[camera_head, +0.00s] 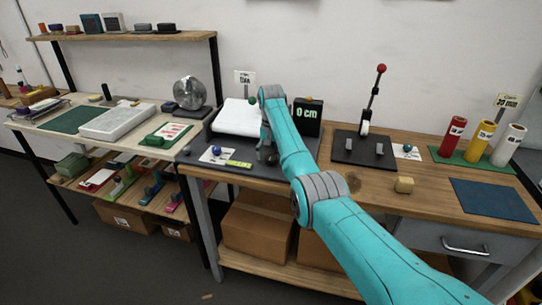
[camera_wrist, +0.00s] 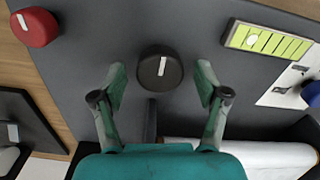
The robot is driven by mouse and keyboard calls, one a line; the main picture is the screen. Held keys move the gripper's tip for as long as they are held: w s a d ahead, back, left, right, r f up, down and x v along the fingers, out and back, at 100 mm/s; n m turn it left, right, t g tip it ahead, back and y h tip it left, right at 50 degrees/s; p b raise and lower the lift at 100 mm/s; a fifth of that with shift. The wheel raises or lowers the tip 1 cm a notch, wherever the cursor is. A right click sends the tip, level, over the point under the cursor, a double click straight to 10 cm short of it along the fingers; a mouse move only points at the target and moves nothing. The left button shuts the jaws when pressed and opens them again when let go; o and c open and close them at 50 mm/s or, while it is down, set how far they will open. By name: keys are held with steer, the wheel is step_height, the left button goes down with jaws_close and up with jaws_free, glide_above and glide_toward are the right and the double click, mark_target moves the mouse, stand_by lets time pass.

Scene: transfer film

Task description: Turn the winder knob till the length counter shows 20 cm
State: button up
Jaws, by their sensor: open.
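The winder (camera_head: 218,145) is a dark grey station on the wooden bench with a white film roll (camera_head: 238,117). Its length counter (camera_head: 307,117) is a black display reading 0 cm. In the wrist view, a round black knob (camera_wrist: 160,68) with a pale mark line sits on the grey plate. My gripper (camera_wrist: 161,76) is open, one finger on either side of the black knob, with visible gaps to it. In the head view my gripper (camera_head: 268,152) is over the winder's front and the arm hides much of that area.
A red knob (camera_wrist: 35,27) is at the upper left of the wrist view. A green segmented strip (camera_wrist: 268,42) lies at the upper right. Right of the winder stands a lever with a red ball (camera_head: 381,69). A small wooden block (camera_head: 404,185) lies in front.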

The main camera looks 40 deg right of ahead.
steer(key=c, duration=1.2)
steer(key=shift+o, duration=0.2)
steer(key=shift+n, duration=0.4)
steer(key=n, duration=1.4)
steer(key=shift+n, duration=2.7)
